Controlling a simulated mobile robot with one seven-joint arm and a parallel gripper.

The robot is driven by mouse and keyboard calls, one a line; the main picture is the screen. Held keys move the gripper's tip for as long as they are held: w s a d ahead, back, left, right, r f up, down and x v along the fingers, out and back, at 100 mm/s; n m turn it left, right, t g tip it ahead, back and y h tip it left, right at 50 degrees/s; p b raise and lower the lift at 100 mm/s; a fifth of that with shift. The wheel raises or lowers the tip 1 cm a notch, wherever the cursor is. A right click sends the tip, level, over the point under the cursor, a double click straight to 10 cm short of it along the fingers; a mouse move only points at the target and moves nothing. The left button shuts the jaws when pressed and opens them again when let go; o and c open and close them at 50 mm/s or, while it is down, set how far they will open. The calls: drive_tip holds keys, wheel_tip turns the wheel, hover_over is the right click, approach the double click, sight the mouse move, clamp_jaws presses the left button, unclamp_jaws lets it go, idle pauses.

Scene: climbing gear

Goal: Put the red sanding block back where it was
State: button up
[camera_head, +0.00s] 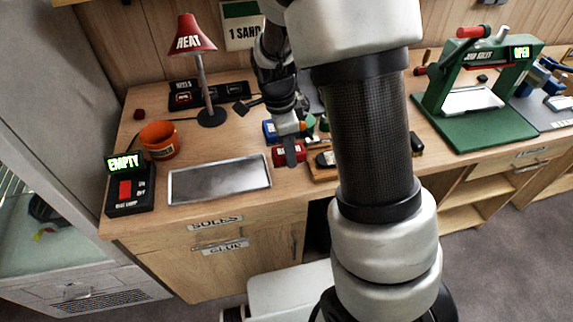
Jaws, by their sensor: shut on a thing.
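The red sanding block (278,157) is near the front edge of the workbench, right of the metal tray. My gripper (290,150) reaches down over it and is shut on it, with a dark finger across its front. Whether the block touches the bench or hangs just above it I cannot tell. A blue block (268,131) sits just behind it, partly hidden by my gripper. A small green thing (310,121) shows to the right of my gripper. My arm hides much of the bench right of this.
A metal tray (220,181) lies to the left. A wooden board (322,174) lies right of the block. A green press (475,80) stands far right.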

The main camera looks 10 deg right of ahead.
sight(288, 172)
drive_tip(key=shift+f, duration=2.65)
drive_tip(key=o, duration=1)
drive_tip(key=shift+r, duration=0.1)
drive_tip(key=r, duration=0.4)
drive_tip(key=a+r, duration=0.1)
drive_tip(key=r, duration=0.6)
drive_tip(key=shift+a+r+p, duration=0.25)
drive_tip(key=shift+r+p, duration=0.1)
drive_tip(key=s+r+n+t, duration=0.2)
drive_tip(key=s+r+n, duration=0.3)
drive_tip(key=s+n, duration=0.1)
drive_tip(key=s+d+r+n+t+y, duration=0.1)
drive_tip(key=s+r+n, duration=0.5)
drive_tip(key=s+r+n+t, duration=0.2)
drive_tip(key=s+r+n, duration=0.3)
drive_tip(key=s+n, duration=0.1)
drive_tip(key=shift+s+d+r+t, duration=0.15)
drive_tip(key=shift+s+d+t, duration=0.05)
drive_tip(key=shift+d+t, duration=0.15)
